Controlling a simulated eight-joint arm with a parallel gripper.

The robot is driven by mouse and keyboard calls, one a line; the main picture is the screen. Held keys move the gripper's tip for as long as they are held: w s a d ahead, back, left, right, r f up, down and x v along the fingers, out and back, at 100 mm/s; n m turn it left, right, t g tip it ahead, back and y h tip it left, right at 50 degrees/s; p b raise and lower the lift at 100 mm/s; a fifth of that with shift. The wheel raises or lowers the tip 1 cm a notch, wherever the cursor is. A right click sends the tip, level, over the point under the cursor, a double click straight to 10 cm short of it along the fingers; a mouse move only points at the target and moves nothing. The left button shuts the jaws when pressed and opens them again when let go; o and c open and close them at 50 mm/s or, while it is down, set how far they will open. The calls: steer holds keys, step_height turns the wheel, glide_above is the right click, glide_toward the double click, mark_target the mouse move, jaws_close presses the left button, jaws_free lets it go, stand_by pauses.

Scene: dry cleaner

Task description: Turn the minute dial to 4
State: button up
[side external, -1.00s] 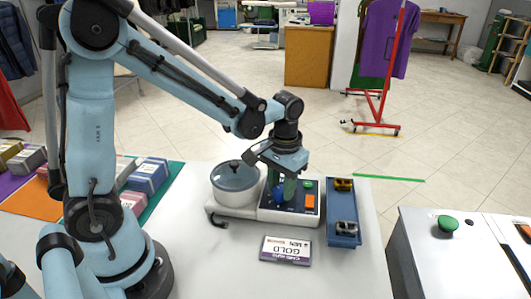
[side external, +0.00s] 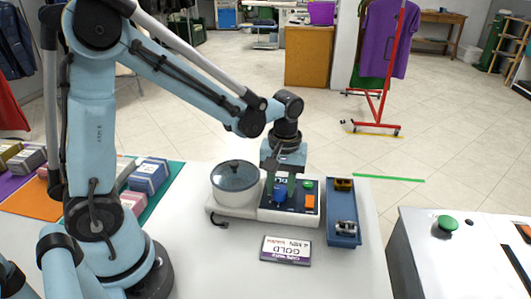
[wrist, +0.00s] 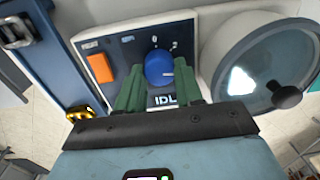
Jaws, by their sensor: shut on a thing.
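The blue minute dial (wrist: 159,68) sits on the dark panel (side external: 268,211) of the white machine. In the wrist view it lies between my gripper's two green fingers, and a small white mark shows on its right side. Small white numerals stand around its far side, too small to read surely. My gripper (wrist: 160,80) points down and is shut on the dial, which also shows in the side view (side external: 280,192). A display beside the dial reads "IDL", partly hidden by a finger.
An orange button (wrist: 100,68) is beside the dial. A lidded pot (side external: 235,178) stands left of the panel. A blue tray (side external: 343,238) with yellow and grey pieces lies right.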

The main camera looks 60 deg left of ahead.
stand_by(0.3)
steer(key=o, duration=1)
steer(key=shift+o, duration=0.2)
step_height(320, 180, up, 12)
steer(key=shift+w, duration=0.15)
steer(key=shift+d, duration=0.1)
steer(key=m+t, duration=0.7)
steer(key=m, duration=0.2)
glide_toward(279, 190)
steer(key=shift+a+r, duration=0.3)
steer(key=shift+r, duration=0.55)
